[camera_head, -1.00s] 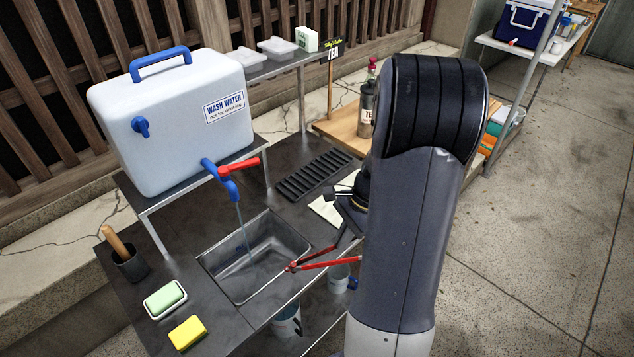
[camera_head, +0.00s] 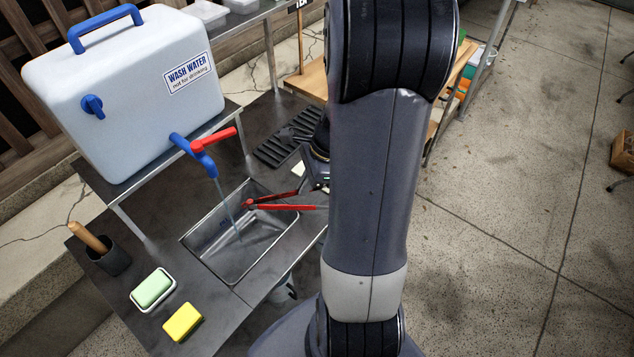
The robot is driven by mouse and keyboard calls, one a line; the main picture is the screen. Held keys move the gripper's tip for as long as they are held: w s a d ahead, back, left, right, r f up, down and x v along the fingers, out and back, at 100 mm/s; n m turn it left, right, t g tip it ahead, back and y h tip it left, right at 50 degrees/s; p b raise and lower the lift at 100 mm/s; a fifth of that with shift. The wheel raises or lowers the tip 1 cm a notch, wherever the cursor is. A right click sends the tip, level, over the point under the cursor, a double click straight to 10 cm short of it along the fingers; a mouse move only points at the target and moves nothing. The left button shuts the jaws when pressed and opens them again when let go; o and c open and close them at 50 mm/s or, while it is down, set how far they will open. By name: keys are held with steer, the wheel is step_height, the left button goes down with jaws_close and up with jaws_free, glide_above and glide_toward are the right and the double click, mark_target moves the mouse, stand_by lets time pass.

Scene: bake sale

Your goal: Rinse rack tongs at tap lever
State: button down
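The rack tongs (camera_head: 285,207) have red arms that meet at their left end and spread to the right. They hang above the right part of the sink (camera_head: 213,257), with the left end just right of the water stream (camera_head: 228,213) in the picture; no contact shows. My gripper (camera_head: 314,174) seems shut on the tongs, but my arm hides part of it and the tongs' right end. The red tap lever (camera_head: 214,143) sits on a blue tap (camera_head: 188,147) and water is running. The tap comes from the white wash water tank (camera_head: 140,85).
A green soap bar (camera_head: 152,288) in a dish, a yellow sponge (camera_head: 183,322) and a dark cup (camera_head: 108,258) with a wooden-handled tool stand left of the sink. A black drying rack (camera_head: 277,147) lies behind it. Open floor lies to the right.

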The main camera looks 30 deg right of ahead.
steer(key=w+a+f, duration=0.1)
steer(key=w+a, duration=0.3)
steer(key=a, duration=0.3)
steer(key=shift+w+a+f+b, duration=0.25)
steer(key=shift+a+f+b, duration=0.1)
steer(key=shift+b, duration=0.05)
stand_by(0.4)
steer(key=shift+w, duration=0.1)
steer(key=shift+w+d, duration=0.3)
steer(key=shift+w, duration=0.1)
steer(key=shift+s, duration=0.1)
steer(key=shift+s+a, duration=0.35)
steer(key=shift+s, duration=0.1)
steer(key=shift+w+d+p, duration=0.1)
steer(key=shift+w+p, duration=0.05)
steer(key=shift+p, duration=0.2)
